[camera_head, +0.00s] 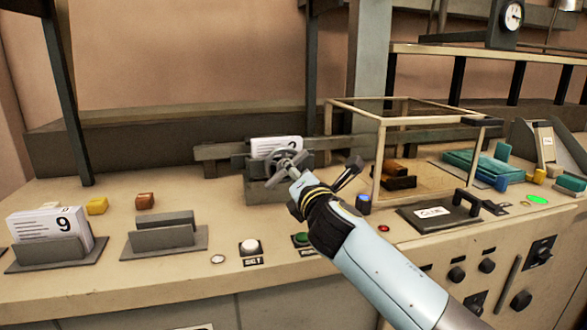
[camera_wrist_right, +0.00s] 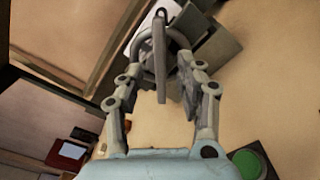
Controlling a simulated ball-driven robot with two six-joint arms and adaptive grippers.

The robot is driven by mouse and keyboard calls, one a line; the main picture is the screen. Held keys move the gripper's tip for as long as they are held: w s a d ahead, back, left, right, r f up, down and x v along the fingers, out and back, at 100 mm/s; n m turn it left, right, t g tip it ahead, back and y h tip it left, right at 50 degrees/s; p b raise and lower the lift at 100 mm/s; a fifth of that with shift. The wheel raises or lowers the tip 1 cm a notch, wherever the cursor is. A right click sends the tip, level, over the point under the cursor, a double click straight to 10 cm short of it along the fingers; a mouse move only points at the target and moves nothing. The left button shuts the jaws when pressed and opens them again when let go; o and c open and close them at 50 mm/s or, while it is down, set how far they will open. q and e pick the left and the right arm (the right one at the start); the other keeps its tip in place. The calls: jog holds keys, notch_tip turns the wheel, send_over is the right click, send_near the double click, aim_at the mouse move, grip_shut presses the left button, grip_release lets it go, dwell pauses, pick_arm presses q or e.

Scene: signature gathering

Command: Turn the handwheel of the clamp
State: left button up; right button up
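The clamp's grey handwheel (camera_head: 283,166) is at the front of a dark clamp block (camera_head: 257,192) in the middle of the console in the head view. White cards (camera_head: 275,147) stand in the clamp behind it. My right gripper (camera_head: 296,178) is at the wheel's right side, and my forearm hides part of what is below. In the right wrist view the handwheel (camera_wrist_right: 160,60) appears nearly edge-on between the spread fingers of my right gripper (camera_wrist_right: 158,80). There are gaps on both sides, so it is open around the wheel's near part. My left gripper is not in view.
A glass-sided case (camera_head: 425,150) stands right of my forearm. A numbered card stack (camera_head: 50,235) and an empty grey holder (camera_head: 163,237) are at left. A white button (camera_head: 250,246) and a green button (camera_head: 301,240) sit in front of the clamp.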

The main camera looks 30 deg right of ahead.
jog(key=shift+x, duration=1.5)
grip_shut()
